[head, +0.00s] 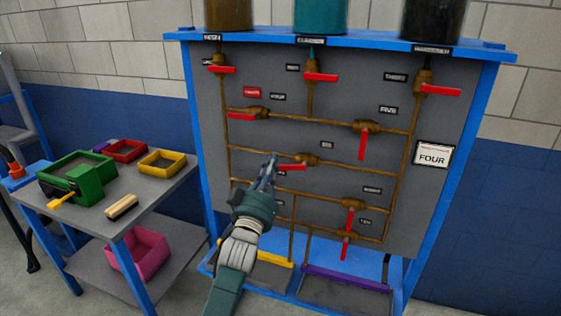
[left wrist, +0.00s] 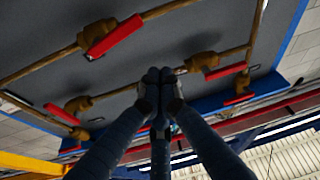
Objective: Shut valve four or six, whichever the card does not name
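The card (head: 432,156) on the panel's right side reads FOUR. Valve six (head: 308,160) is mid-panel, below its SIX label; its red handle (head: 292,167) points left, roughly along its pipe. Valve four (head: 257,112) is higher and to the left; its red handle (head: 241,116) also points left along its pipe. My left gripper (head: 274,158) is by the left end of the valve six handle. In the left wrist view its fingertips (left wrist: 161,76) are together with nothing between them, apart from the nearest red handle (left wrist: 113,38). My right gripper is out of view.
Other red-handled valves surround these, including valve five (head: 366,127) to the right. Three tanks stand above the panel's blue top (head: 345,41). A grey table (head: 162,195) with coloured bins stands at left. A red tag (head: 252,92) is above valve four.

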